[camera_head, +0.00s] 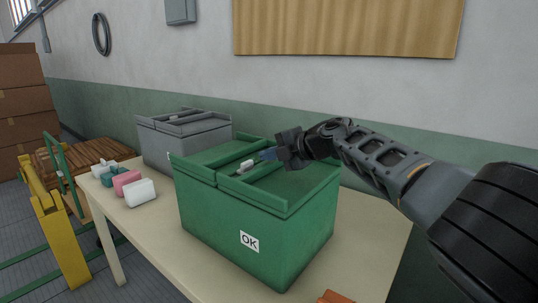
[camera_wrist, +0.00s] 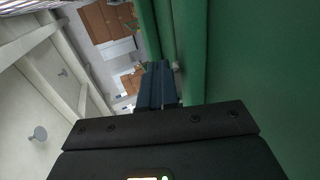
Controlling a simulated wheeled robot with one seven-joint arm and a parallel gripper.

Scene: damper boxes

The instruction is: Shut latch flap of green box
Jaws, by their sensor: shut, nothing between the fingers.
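The green box (camera_head: 258,235) stands on the table with an "OK" label on its front. Its top has raised rims and a recessed area with a small white-grey piece (camera_head: 245,166), which may belong to the latch flap; I cannot tell the flap's exact position. My gripper (camera_head: 268,154) is just above the top of the green box, close to that piece, with its fingers shut and empty. In the wrist view the blue-grey fingertips (camera_wrist: 158,75) are together beside a green surface (camera_wrist: 250,60) of the box. Whether they touch it is unclear.
A grey box (camera_head: 180,145) stands behind and left of the green box. White, teal and pink blocks (camera_head: 126,182) lie on the table (camera_head: 150,222) at the left. An orange-brown object (camera_head: 335,297) shows at the front edge. Bare tabletop lies right of the green box.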

